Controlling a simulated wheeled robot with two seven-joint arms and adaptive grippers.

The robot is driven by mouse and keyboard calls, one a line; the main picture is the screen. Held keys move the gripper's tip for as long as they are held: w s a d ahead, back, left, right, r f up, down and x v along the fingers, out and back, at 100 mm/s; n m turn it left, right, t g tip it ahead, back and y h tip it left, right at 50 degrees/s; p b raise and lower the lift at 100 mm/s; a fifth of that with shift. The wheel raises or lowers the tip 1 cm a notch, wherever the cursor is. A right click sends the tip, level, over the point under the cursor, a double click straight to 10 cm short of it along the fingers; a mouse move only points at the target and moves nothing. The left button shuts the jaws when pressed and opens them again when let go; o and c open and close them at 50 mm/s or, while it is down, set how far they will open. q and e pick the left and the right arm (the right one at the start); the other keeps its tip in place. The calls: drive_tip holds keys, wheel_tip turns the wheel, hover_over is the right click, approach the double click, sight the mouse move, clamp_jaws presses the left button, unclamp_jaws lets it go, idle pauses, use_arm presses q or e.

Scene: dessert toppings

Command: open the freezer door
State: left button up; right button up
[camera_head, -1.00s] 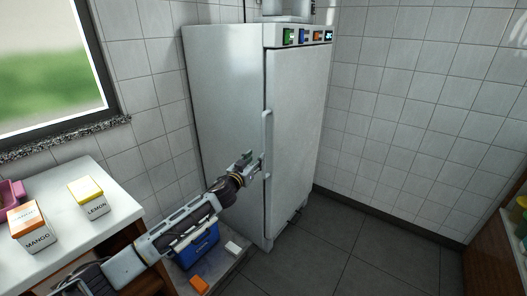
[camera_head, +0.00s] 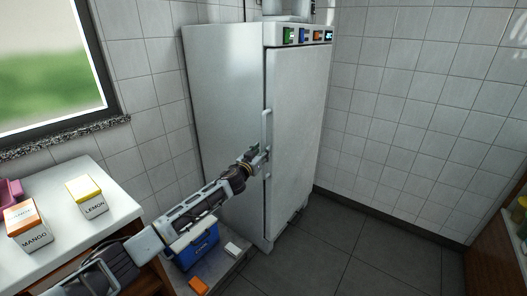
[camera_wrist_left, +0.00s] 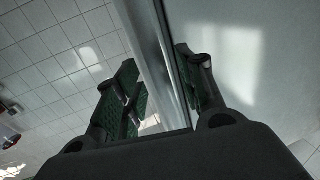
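The freezer (camera_head: 222,105) is a tall white cabinet against the tiled wall, and its door (camera_head: 298,130) is closed. A long pale vertical handle (camera_head: 267,128) runs along the door's left edge. My left gripper (camera_head: 262,156) is at the lower half of this handle. In the left wrist view, the two green-padded fingers (camera_wrist_left: 160,95) are apart, with a pale upright strip, seemingly the handle or door edge, running between them. I cannot tell whether either finger touches it. My right gripper is not in view.
A white counter (camera_head: 60,222) at left holds a mango box (camera_head: 32,228) and a lemon box (camera_head: 86,197). A blue cooler (camera_head: 197,246) stands low beside the freezer, under my left arm. The grey tiled floor (camera_head: 350,250) in front of the door is clear.

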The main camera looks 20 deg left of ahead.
use_arm(q)
drive_tip(key=shift+w+d, duration=0.2)
drive_tip(key=shift+w, duration=0.85)
clamp_jaws()
